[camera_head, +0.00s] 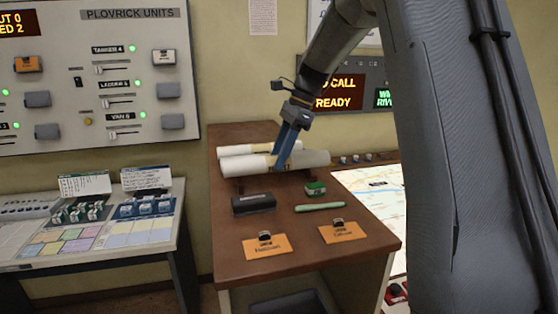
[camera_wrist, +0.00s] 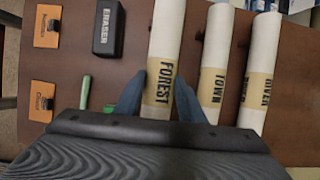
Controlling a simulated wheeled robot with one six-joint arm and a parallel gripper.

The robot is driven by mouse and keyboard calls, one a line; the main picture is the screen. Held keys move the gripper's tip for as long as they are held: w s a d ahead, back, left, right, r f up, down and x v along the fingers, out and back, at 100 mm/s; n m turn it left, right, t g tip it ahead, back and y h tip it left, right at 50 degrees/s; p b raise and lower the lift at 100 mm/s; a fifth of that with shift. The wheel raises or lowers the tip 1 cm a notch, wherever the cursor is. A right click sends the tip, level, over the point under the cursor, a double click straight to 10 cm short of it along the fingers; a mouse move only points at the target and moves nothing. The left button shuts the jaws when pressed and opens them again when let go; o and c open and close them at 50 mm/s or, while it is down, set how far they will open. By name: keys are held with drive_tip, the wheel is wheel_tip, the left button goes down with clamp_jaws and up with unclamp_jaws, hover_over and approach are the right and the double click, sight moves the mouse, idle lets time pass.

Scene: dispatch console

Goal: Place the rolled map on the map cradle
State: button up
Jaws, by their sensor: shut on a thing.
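A white rolled map with a tan band reading FOREST (camera_wrist: 160,85) lies between the fingers of my gripper (camera_wrist: 157,100). In the head view my gripper (camera_head: 283,152) reaches down from above and is shut on this front roll (camera_head: 308,159). Two more white rolls, marked TOWN (camera_wrist: 215,50) and RIVER (camera_wrist: 263,55), lie parallel beside it in the wrist view. In the head view they are partly hidden behind the front roll.
The brown desk top (camera_head: 222,235) also bears a black eraser (camera_head: 254,204), a green-topped block (camera_head: 315,189), a green stick (camera_head: 320,206) and two orange cards (camera_head: 265,246) with clips. A lit map table (camera_head: 372,200) adjoins on the right. A control console (camera_head: 95,240) stands left.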

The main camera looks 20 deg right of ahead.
drive_tip(key=shift+f, duration=1)
drive_tip(key=shift+f+p, duration=0.3)
drive_tip(key=shift+f, duration=0.2)
drive_tip(key=o, duration=1.1)
drive_tip(key=shift+r, duration=0.35)
drive_tip(key=b+v, duration=0.4)
drive_tip(key=v, duration=0.7)
drive_tip(key=shift+d+r, duration=0.1)
drive_tip(key=shift+r, duration=0.1)
drive_tip(key=shift+d+r+b, duration=0.15)
drive_tip(key=shift+r+b, duration=0.15)
drive_tip(key=shift+r, duration=0.1)
